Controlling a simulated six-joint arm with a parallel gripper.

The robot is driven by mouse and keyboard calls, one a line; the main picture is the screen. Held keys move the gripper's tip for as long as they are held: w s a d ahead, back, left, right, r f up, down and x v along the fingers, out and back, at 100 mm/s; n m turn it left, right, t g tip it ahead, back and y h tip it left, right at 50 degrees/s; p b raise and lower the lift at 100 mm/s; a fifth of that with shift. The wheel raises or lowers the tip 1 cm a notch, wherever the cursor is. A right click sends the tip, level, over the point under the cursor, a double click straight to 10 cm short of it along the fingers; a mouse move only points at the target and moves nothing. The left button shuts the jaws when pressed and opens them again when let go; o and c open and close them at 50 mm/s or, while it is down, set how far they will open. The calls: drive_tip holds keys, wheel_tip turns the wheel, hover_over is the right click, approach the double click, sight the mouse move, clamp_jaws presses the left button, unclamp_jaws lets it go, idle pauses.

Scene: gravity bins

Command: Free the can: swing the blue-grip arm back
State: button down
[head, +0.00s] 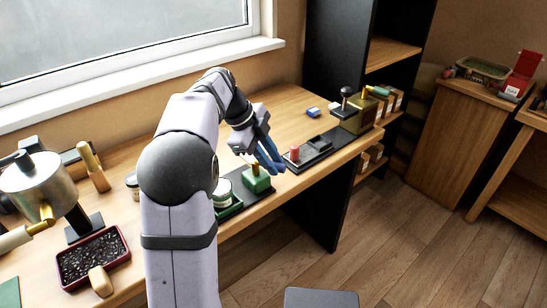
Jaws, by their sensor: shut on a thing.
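My gripper (270,158) is at the middle of the bench, just above and right of a green block (257,182). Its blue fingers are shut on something. I take this to be the blue-grip arm, but the fingers hide most of it and its grip cannot be made out. A small brass-coloured piece (254,169) shows on top of the green block, close to the fingers. A pale round can (222,189) with a dark band stands in a green holder left of the block, partly hidden by my arm. Whether anything presses on the can is not clear.
A dark tray (318,152) with a red cylinder (294,153) lies to the right. Beyond it are an olive box (357,118) and a small blue block (313,112). A reddish tray (92,258) and a metal vessel (38,183) are at left. The bench behind my gripper is clear.

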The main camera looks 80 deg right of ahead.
drive_tip(key=shift+w+a+m+y, duration=0.15)
drive_tip(key=shift+a+m+y, duration=0.15)
drive_tip(key=shift+m, duration=0.25)
drive_tip(key=shift+w+a+m+y, duration=0.15)
drive_tip(key=shift+m+y, duration=0.15)
drive_tip(key=shift+m, duration=0.25)
drive_tip(key=c, duration=1.5)
unclamp_jaws()
drive_tip(key=shift+c, duration=0.2)
drive_tip(key=shift+r, duration=0.1)
drive_tip(key=v, duration=0.7)
drive_tip(key=shift+p, duration=0.4)
